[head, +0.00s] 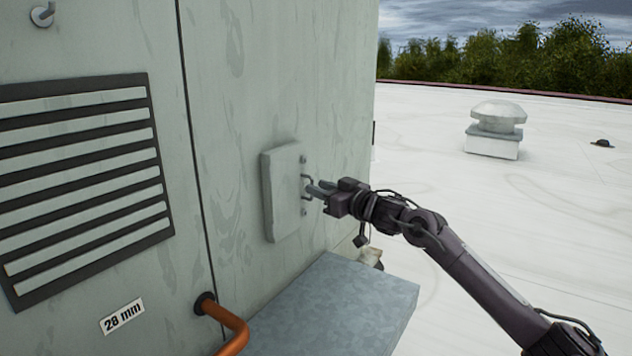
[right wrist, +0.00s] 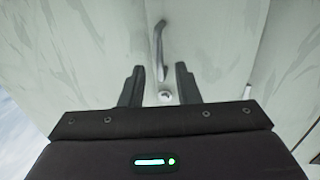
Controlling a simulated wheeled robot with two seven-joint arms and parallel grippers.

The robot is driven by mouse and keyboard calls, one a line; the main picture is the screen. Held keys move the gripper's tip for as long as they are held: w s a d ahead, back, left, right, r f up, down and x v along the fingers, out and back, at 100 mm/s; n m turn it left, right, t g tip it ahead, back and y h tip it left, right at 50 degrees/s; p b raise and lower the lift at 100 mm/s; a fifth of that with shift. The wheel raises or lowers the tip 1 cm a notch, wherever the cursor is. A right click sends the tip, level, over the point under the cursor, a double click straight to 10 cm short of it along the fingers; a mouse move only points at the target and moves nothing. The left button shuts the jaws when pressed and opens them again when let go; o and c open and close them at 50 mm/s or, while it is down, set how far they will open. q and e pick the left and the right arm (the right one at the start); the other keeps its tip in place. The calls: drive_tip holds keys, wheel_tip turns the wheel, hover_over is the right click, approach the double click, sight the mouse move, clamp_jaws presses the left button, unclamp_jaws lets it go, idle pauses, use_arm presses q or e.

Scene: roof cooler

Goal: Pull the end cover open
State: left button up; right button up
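The end cover (head: 283,192) is a small pale grey panel on the cooler's side wall, and it looks closed against it. A bent metal handle (head: 307,186) stands at its right edge; it also shows in the right wrist view (right wrist: 159,48). My right gripper (head: 318,190) is open, with its fingertips close to the handle. In the right wrist view its two fingers (right wrist: 158,82) are apart, and the handle lies between and beyond them. I cannot tell whether they touch it. My left gripper is not in view.
A grey metal ledge (head: 335,305) juts out below the cover. An orange pipe (head: 228,325) leaves the wall at lower left, near a louvred grille (head: 85,180) and a "28 mm" label (head: 122,317). The white roof (head: 520,230) is open at right, with a vent (head: 496,130) farther back.

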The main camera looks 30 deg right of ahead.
drive_tip(key=shift+w+a, duration=0.2)
drive_tip(key=shift+w, duration=0.75)
drive_tip(key=shift+c, duration=0.4)
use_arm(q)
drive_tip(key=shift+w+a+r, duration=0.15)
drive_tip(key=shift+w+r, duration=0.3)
use_arm(e)
drive_tip(key=shift+s, duration=0.1)
clamp_jaws()
